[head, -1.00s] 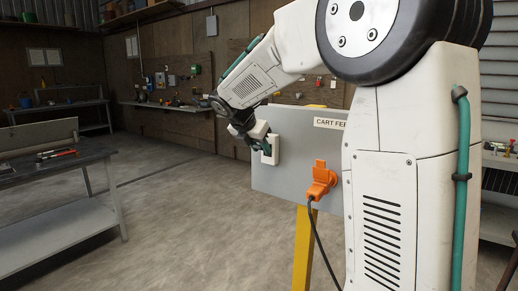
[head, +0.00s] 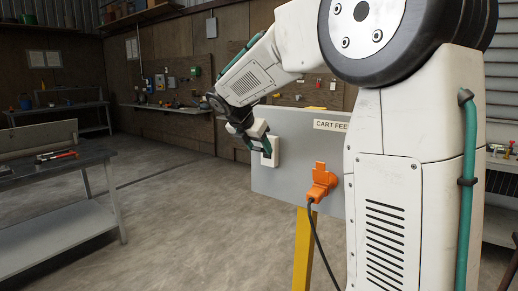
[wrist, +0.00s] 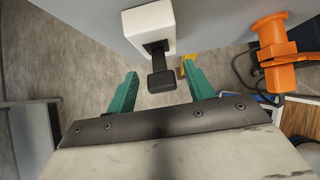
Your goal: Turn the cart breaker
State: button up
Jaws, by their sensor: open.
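The cart breaker (head: 274,158) is a white box on the upper left of a grey panel, partly hidden by my gripper in the head view. In the wrist view the white box (wrist: 148,24) is at the top, with a black handle (wrist: 162,79) sticking out of it toward my gripper. My gripper (wrist: 160,72) is open, with one teal finger on each side of the handle's end. Gaps show between the handle and both fingers. In the head view my gripper (head: 262,147) is just in front of the box.
The grey panel (head: 290,180) carries a "CART FEE…" label (head: 330,125), cut off by my arm, and stands on a yellow post (head: 303,250). An orange plug (head: 320,183) with a black cable is right of the breaker. A workbench (head: 60,165) stands left; floor between is clear.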

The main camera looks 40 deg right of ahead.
jog(key=v, duration=0.6)
jog(key=shift+a+r, duration=0.15)
jog(key=shift+r, duration=0.1)
jog(key=s+a+f+m+y, duration=0.2)
jog(key=s+a+f+m, duration=0.3)
jog(key=s, duration=0.6)
jog(key=s+a+f+m+y, duration=0.3)
jog(key=s+a+f+m, duration=0.1)
jog(key=s+m, duration=0.5)
jog(key=s+a+f+m+g+y, duration=0.1)
jog(key=s+a+f+m, duration=0.4)
jog(key=s, duration=0.8)
jog(key=m+y, duration=0.1)
jog(key=m, duration=0.2)
jog(key=shift+s+a+f, duration=0.3)
jog(key=shift+s+f, duration=0.05)
jog(key=shift+f, duration=0.05)
